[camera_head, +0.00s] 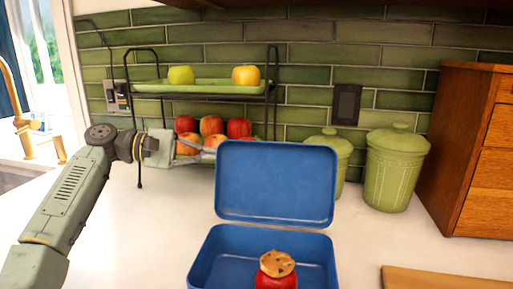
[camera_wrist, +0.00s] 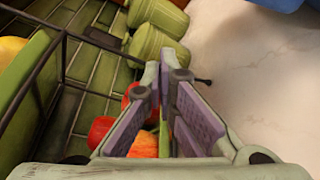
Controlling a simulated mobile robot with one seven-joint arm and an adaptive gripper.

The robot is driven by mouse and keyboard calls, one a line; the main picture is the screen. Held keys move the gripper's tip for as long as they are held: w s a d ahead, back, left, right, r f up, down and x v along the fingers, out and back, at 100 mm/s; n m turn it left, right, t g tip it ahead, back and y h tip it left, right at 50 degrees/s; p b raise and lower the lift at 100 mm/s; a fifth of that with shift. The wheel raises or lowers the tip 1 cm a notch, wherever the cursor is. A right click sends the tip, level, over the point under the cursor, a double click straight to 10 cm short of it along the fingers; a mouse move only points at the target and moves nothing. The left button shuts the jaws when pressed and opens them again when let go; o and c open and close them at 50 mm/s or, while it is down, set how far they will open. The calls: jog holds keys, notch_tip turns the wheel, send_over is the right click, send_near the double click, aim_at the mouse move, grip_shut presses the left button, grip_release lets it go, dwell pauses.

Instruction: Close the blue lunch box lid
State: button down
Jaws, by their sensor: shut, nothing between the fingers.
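The blue lunch box (camera_head: 205,262) sits on the white counter with its lid (camera_head: 275,183) raised nearly upright at the back. A red apple (camera_head: 275,282) with a cookie (camera_head: 277,263) on top is inside the box. My gripper (camera_head: 212,149) is shut and empty at the upper left corner of the lid. I cannot tell whether it touches the lid. In the wrist view my gripper's fingers (camera_wrist: 168,85) are close together, and a blue edge of the lunch box (camera_wrist: 285,4) shows at the top right.
A black two-tier rack (camera_head: 126,75) behind my gripper holds a green tray (camera_head: 205,88) with fruit and several apples (camera_head: 238,127) below. Two green canisters (camera_head: 397,170) and a wooden cabinet (camera_head: 480,150) stand at right. A wooden board (camera_head: 440,279) lies front right.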

aim_at(252, 153)
jog(key=d, duration=0.3)
jog(key=s+d+b, duration=0.1)
jog(key=d, duration=0.2)
jog(key=d+b, duration=0.1)
jog(key=d, duration=0.2)
jog(key=shift+s+d+r, duration=0.15)
jog(key=shift+s+r, duration=0.15)
jog(key=shift+r, duration=0.15)
